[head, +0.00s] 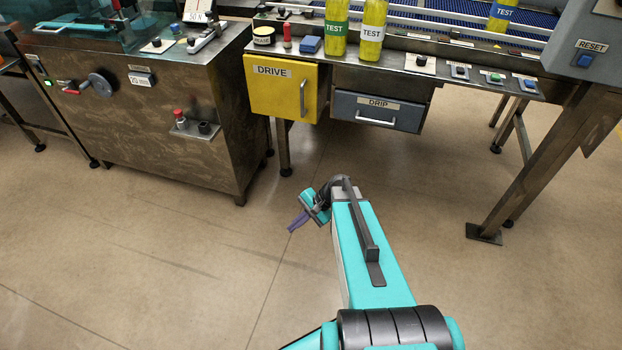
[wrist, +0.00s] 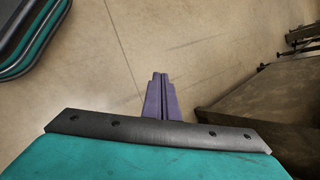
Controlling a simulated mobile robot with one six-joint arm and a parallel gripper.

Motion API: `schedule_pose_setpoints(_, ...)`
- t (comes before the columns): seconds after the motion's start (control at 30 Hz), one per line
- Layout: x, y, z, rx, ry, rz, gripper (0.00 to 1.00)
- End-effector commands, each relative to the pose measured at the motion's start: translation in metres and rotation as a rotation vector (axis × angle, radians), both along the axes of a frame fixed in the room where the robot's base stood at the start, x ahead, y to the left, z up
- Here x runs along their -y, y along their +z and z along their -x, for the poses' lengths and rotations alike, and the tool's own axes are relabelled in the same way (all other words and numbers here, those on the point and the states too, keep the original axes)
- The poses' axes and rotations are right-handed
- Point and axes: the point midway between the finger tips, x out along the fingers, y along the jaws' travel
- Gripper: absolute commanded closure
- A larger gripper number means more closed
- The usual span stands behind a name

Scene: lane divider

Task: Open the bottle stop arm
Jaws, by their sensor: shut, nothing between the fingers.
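My gripper (head: 298,221) hangs over bare floor in front of the machines in the head view, well apart from them. Its purple fingers (wrist: 160,97) lie together in the wrist view, shut with nothing between them. I cannot pick out a bottle stop arm for sure in either view. Two yellow-green bottles marked TEST, one on the left (head: 337,27) and one on the right (head: 372,30), stand upright on the conveyor bench (head: 440,68) at the back.
A yellow DRIVE cabinet (head: 282,92) and a grey DRIP drawer (head: 377,110) hang under the bench. A metal machine (head: 150,135) with a handwheel (head: 99,84) stands left. A RESET box (head: 588,50) is at right. The floor (head: 200,260) is clear.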

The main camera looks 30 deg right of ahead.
Motion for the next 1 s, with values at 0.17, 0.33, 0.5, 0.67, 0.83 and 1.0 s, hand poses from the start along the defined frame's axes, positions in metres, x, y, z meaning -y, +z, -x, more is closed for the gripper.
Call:
schedule_pose_setpoints(0.17, -0.051, -0.041, 0.066, -0.059, 0.274, 0.111, 1.00)
schedule_pose_setpoints(0.33, -0.079, -0.071, 0.129, -0.108, 0.546, 0.209, 1.00)
schedule_pose_setpoints(0.5, -0.092, -0.092, 0.192, -0.150, 0.829, 0.293, 1.00)
schedule_pose_setpoints(0.67, -0.092, -0.102, 0.239, -0.184, 1.067, 0.354, 1.00)
schedule_pose_setpoints(0.83, -0.094, -0.106, 0.265, -0.204, 1.227, 0.391, 1.00)
schedule_pose_setpoints(1.0, -0.092, -0.107, 0.273, -0.211, 1.276, 0.402, 1.00)
